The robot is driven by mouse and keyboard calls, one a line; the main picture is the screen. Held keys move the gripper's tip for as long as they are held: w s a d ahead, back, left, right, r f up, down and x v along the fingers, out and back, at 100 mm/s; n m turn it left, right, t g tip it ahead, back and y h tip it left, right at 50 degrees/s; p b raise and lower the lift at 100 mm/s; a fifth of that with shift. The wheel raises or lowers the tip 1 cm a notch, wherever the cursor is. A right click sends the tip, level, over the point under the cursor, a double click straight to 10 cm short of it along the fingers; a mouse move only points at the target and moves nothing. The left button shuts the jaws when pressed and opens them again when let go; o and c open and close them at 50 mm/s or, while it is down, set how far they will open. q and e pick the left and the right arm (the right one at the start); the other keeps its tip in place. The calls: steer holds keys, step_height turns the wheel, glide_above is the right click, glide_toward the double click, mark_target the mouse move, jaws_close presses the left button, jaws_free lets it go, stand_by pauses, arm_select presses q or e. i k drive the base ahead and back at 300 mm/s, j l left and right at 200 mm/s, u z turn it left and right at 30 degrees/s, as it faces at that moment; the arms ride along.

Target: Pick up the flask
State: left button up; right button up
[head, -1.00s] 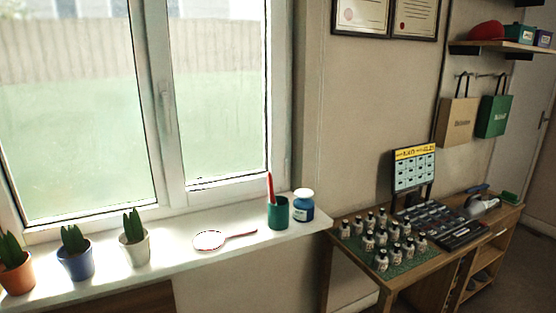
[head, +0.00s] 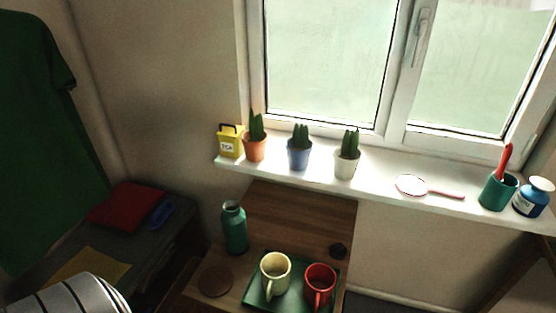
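In the head view a green flask (head: 234,228) with a paler top stands upright on a wooden table (head: 290,215) below the windowsill. It stands left of a green tray (head: 258,291) and behind a round brown disc (head: 215,280). Neither of my grippers is in view, and nothing is touching the flask.
The tray holds a cream mug (head: 275,272) and a red mug (head: 320,284). A small dark object (head: 338,250) lies behind them. The windowsill (head: 378,183) above carries potted cacti, a yellow tea tin (head: 230,141) and a hand mirror (head: 411,186). A dark bench (head: 163,241) stands left.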

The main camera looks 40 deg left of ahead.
mark_target(233, 218)
steer(key=j+u, duration=0.15)
steer(key=u, duration=0.95)
steer(key=i+l, duration=0.05)
